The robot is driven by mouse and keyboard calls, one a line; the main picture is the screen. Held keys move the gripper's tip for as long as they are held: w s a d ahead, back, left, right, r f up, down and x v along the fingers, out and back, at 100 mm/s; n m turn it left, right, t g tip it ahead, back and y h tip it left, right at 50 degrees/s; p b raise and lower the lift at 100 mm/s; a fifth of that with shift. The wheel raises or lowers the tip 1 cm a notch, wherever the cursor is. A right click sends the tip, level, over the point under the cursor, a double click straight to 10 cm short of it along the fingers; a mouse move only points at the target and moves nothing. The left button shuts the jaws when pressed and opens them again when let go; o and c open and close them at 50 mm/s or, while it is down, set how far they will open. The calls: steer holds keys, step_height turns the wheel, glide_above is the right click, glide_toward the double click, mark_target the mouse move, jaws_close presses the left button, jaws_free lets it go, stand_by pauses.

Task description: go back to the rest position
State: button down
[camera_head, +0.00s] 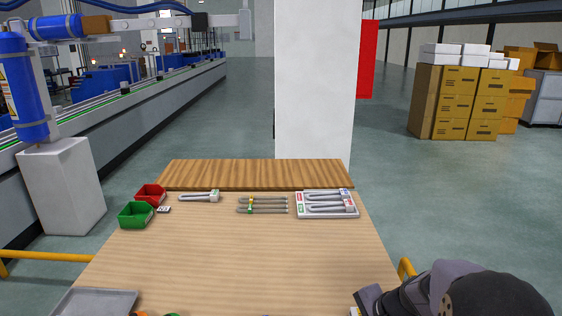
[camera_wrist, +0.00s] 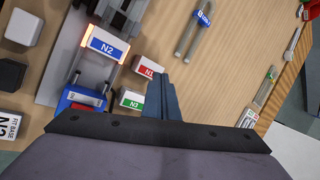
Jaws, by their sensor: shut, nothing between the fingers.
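My gripper (camera_wrist: 164,90) is shut and empty in the wrist view, with its blue-grey fingers over the wooden table. Beside the fingers are a white block with a red N1 label (camera_wrist: 147,68) and one with a green N3 label (camera_wrist: 131,98). I cannot tell whether the fingers touch them. Left of these stands a white block labelled N2 (camera_wrist: 108,43) with a glowing orange edge.
A grey tray (camera_head: 95,302) is at front left. The middle is clear. A blue-tagged U-tube (camera_wrist: 190,45) lies above the fingers.

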steer(key=s+a+n+g+h, duration=0.1)
steer(key=s+n+g+h, duration=0.1)
steer(key=s+n, duration=0.4)
steer(key=s+a+n+g+h, duration=0.1)
steer(key=s+n, duration=0.6)
steer(key=s, duration=0.7)
steer(key=shift+a+g+h, duration=0.4)
steer(key=shift+g, duration=0.3)
steer(key=c, duration=1.5)
jaws_free()
steer(key=o, duration=0.5)
steer(key=shift+r, duration=0.1)
steer(key=o, duration=1)
steer(key=r+p, duration=0.1)
steer(key=p, duration=0.1)
steer(key=shift+s+r+p, duration=0.2)
steer(key=shift+r+p, duration=0.1)
steer(key=shift+r, duration=0.1)
steer(key=w+r+m+p, duration=0.8)
steer(key=w+r+m, duration=0.3)
steer(key=w+m, duration=0.3)
steer(key=m, duration=0.3)
steer(key=shift+r+m, duration=0.15)
steer(key=shift+m, duration=0.15)
